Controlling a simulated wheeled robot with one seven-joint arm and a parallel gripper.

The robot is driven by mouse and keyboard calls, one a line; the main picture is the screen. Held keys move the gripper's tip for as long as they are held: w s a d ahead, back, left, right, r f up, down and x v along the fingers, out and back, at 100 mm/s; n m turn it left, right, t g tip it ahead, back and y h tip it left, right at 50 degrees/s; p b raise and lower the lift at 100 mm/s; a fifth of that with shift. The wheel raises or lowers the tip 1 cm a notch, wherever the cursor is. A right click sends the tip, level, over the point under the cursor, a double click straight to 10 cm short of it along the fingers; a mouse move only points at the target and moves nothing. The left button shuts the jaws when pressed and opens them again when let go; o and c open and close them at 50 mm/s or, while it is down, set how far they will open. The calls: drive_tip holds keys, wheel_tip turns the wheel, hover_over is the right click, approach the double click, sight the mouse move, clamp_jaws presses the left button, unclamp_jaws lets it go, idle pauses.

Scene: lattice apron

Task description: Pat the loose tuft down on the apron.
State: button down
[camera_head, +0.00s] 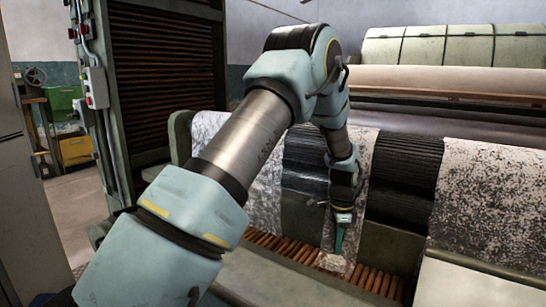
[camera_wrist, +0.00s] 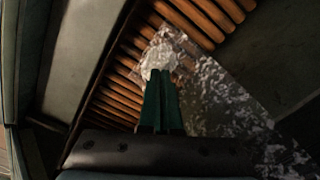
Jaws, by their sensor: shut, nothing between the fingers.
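The apron of wooden slats (camera_head: 372,282) runs along the foot of the machine; its slats also show in the wrist view (camera_wrist: 205,18). A pale, whitish tuft (camera_head: 331,264) lies on the apron at the lower end of a mottled grey-white strip. In the wrist view the tuft (camera_wrist: 158,54) sits right at my fingertips, partly covered by them. My gripper (camera_head: 338,250) points down, its green fingers together and empty, just above or on the tuft. I cannot tell whether they touch it. The fingers also show in the wrist view (camera_wrist: 160,76).
Mottled fibre sheets (camera_head: 485,200) and black ribbed bands (camera_head: 405,180) hang over the machine behind the apron. A grey-green rail (camera_head: 290,278) runs along the apron's front. A tall cabinet with red-brown slats (camera_head: 165,85) stands at left.

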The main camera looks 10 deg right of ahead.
drive_tip(key=shift+f+b, duration=0.35)
drive_tip(key=shift+f, duration=0.55)
idle(0.8)
wheel_tip(320, 180, up, 8)
drive_tip(key=p, duration=0.6)
drive_tip(key=shift+p, duration=0.35)
